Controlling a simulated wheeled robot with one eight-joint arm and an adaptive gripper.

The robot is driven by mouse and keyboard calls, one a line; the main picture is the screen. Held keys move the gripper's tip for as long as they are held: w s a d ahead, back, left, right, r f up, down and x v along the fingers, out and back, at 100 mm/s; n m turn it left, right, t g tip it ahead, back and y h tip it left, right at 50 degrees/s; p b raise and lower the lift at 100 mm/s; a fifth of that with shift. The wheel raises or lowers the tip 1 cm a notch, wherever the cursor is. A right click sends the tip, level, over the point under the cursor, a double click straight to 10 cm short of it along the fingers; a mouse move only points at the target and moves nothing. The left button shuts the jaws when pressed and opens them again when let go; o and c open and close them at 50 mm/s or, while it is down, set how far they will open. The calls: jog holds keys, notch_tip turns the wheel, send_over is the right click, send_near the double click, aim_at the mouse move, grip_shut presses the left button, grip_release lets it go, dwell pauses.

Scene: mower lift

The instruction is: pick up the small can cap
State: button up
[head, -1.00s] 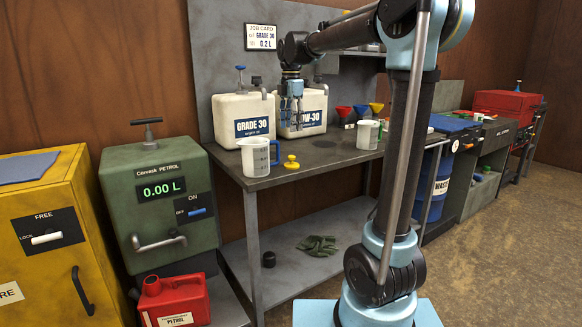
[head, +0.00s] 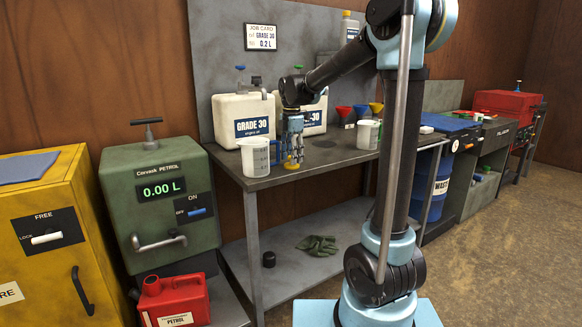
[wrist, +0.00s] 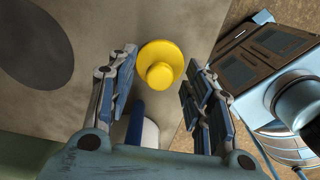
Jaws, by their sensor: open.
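The small yellow cap (wrist: 170,58), a round disc with a raised knob, rests on the workbench (head: 330,158) near its front edge. In the head view the cap (head: 291,166) is partly hidden behind my fingers. My gripper (head: 293,158) points down over it, just right of the white measuring jug (head: 254,158). In the wrist view my gripper (wrist: 160,88) is open, with one blue-padded finger on each side of the cap's line. The cap shows between and slightly beyond the fingertips, and nothing is held.
The jug's blue handle (wrist: 136,125) shows close to my left finger in the wrist view. White GRADE 30 containers (head: 240,118) stand behind. Another jug (head: 368,134) and coloured funnels (head: 344,111) stand to the right. The bench between the jugs is mostly clear.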

jog(key=shift+f, duration=0.6)
jog(key=shift+c, duration=0.6)
jog(key=c, duration=0.9)
jog(key=shift+o, duration=0.2)
jog(key=shift+r, duration=0.1)
notch_tip(320, 180, up, 18)
jog(key=shift+s, duration=0.1)
